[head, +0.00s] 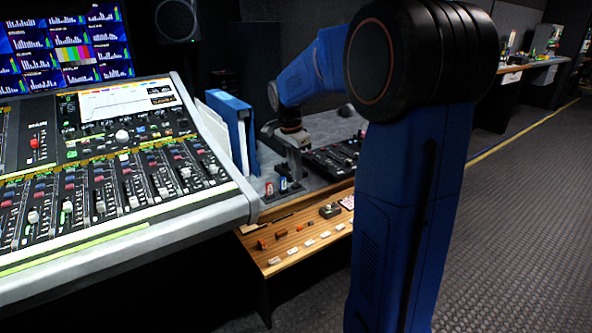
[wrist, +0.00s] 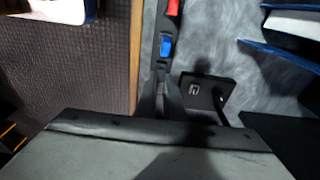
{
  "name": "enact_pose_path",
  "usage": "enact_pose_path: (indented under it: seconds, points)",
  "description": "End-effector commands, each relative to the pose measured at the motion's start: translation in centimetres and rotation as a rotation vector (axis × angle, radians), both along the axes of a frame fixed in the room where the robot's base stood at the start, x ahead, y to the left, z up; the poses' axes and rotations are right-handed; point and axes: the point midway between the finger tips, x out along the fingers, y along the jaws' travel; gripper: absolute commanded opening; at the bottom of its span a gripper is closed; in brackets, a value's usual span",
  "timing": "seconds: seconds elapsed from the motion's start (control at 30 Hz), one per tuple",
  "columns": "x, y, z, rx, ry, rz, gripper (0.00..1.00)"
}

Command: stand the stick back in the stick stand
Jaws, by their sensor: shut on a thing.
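My gripper (head: 296,174) points down over the grey counter, just right of a red stick (head: 269,188) and a blue stick (head: 283,185). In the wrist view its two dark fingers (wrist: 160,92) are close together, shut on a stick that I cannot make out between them. The narrow dark stick stand (wrist: 157,50) runs up from the fingertips and holds the blue stick (wrist: 167,47) and the red stick (wrist: 173,8). The fingers seem to be at the stand's near end. I cannot tell whether the held stick touches the stand.
A dark square block (wrist: 207,92) with a small metal piece lies beside the fingers. Blue binders (head: 235,125) stand left of my gripper, and a black control panel (head: 335,158) lies right of it. A wooden shelf (head: 290,240) with small items is below. The mixing console (head: 110,170) fills the left.

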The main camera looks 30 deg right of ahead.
Motion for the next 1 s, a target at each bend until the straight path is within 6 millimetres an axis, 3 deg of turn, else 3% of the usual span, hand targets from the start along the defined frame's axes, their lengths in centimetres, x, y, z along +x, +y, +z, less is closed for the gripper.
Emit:
enact_pose_path:
  seconds: [0.63,0.67,0.73,1.0]
  points:
    - [0.0,0.0,-1.3,0.000,0.000,0.000,0.00]
    - [0.0,0.0,-1.3,0.000,0.000,0.000,0.13]
    - [0.0,0.0,-1.3,0.000,0.000,0.000,0.30]
    - [0.0,0.0,-1.3,0.000,0.000,0.000,0.30]
